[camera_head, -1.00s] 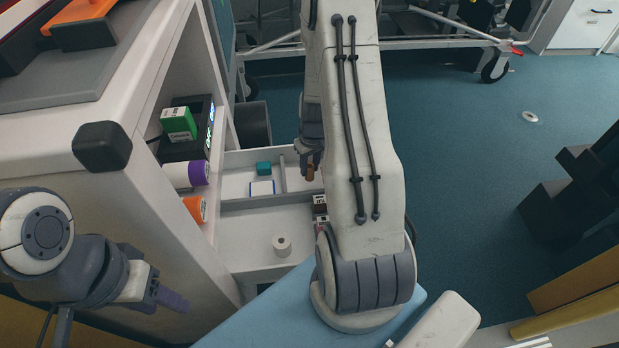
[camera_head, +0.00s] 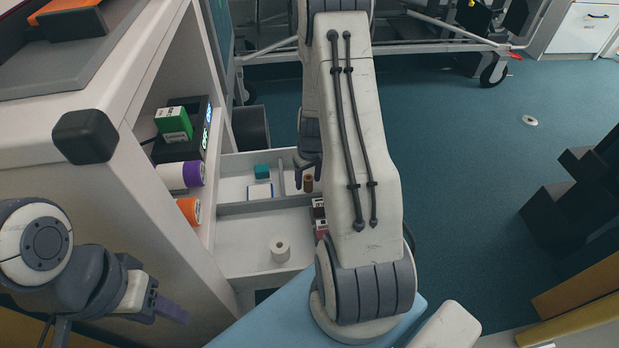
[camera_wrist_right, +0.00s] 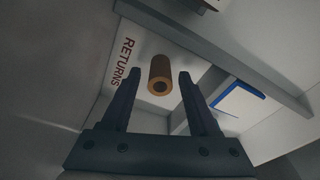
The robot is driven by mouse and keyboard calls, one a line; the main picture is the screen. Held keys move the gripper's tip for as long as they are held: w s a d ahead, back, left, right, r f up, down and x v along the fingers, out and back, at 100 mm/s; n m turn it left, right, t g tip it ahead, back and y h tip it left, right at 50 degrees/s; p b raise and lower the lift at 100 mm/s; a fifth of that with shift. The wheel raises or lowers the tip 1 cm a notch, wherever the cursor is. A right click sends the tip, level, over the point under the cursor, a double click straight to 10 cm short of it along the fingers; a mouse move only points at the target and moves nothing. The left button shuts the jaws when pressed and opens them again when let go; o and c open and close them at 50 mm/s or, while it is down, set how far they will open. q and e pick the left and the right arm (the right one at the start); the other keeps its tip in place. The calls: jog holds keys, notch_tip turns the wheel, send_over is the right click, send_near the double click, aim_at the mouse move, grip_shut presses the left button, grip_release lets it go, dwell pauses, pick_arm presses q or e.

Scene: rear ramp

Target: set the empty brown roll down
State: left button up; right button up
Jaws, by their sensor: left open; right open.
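The empty brown roll (camera_head: 308,184) stands in a compartment of the white divided tray in the head view, beside a divider. My left gripper (camera_head: 170,308) is open and empty at the lower left, away from the tray.
The tray (camera_head: 235,208) also holds a white roll (camera_head: 280,248), a teal block (camera_head: 262,171), a blue-edged white card (camera_head: 260,191) and small dark red boxes (camera_head: 320,212). A shelf at left holds a green box (camera_head: 174,123), a purple-ended roll (camera_head: 192,174) and an orange-ended roll (camera_head: 189,210).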

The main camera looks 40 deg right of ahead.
notch_tip(320, 180, up, 12)
jog(key=s+p, duration=0.1)
jog(key=p, duration=0.5)
jog(key=shift+s+r, duration=0.2)
jog(key=shift+a, duration=0.1)
